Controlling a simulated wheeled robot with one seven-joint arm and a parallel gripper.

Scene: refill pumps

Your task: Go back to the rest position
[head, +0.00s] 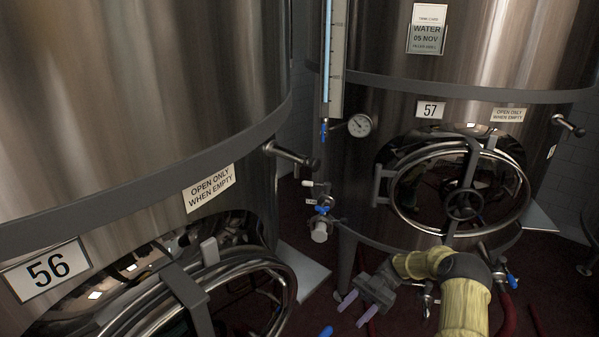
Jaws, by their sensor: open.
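My gripper (354,302) is in the lower middle of the head view, at the end of my yellow-sleeved arm. Its two pale pinkish fingertips are apart with nothing between them. It hangs low in front of tank 57 (350,215), below and to the right of a small valve with a blue handle (322,210). The fingers point down and to the left. They appear clear of the valve, though the exact distance to the tank cannot be told.
Tank 56 (130,110) fills the left side, with its round hatch (190,290) at the bottom. Tank 57 has a round hatch (462,190), a gauge (360,125) and a sight tube (332,60). Red hoses (508,315) lie at lower right. Dark red floor shows between the tanks.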

